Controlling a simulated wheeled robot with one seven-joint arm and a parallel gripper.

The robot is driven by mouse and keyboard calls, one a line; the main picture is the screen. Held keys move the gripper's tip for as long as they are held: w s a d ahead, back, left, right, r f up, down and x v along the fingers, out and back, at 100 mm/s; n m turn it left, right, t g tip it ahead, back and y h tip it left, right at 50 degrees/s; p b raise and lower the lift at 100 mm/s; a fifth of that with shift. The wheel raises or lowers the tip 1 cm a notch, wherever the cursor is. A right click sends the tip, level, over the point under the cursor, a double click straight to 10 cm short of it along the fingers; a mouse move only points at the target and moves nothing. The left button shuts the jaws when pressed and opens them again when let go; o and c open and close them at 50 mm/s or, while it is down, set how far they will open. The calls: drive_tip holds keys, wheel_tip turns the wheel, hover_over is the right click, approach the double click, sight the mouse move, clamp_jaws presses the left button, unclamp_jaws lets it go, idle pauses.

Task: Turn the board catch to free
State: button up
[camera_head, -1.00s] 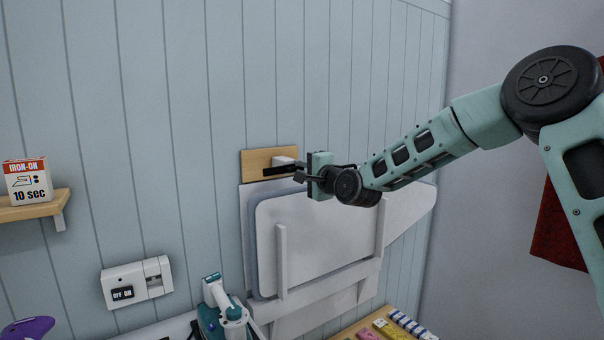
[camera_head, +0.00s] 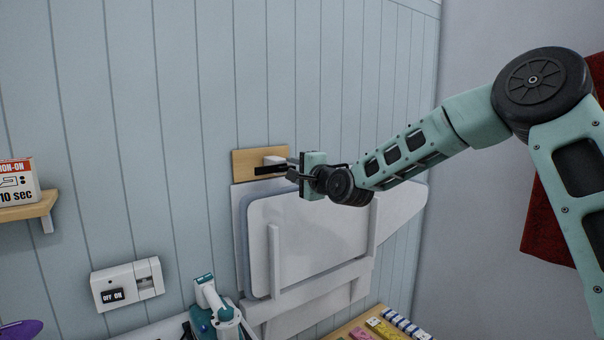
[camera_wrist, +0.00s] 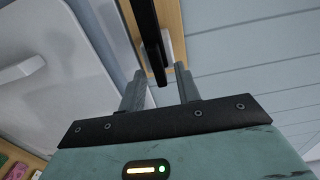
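The board catch is a wooden plate (camera_head: 243,164) on the panelled wall, with a small white block (camera_head: 273,160) and a black lever (camera_head: 268,170). The lever lies about level in the head view, pointing right toward my gripper. The folded white ironing board (camera_head: 320,232) stands upright against the wall just below it. My gripper (camera_head: 292,169) is at the lever's right end, fingers toward the plate. In the wrist view, the black lever (camera_wrist: 153,50) reaches between my two spread fingers (camera_wrist: 160,90), with a gap on each side. Firm contact cannot be seen.
A white wall switch (camera_head: 127,283) is at lower left, and a shelf (camera_head: 30,209) with an iron-on box at far left. A red cloth (camera_head: 548,235) hangs at right behind my arm.

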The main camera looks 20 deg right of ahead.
drive_tip(key=b+v, duration=0.2)
drive_tip(key=v, duration=1.5)
drive_tip(key=shift+s, duration=0.15)
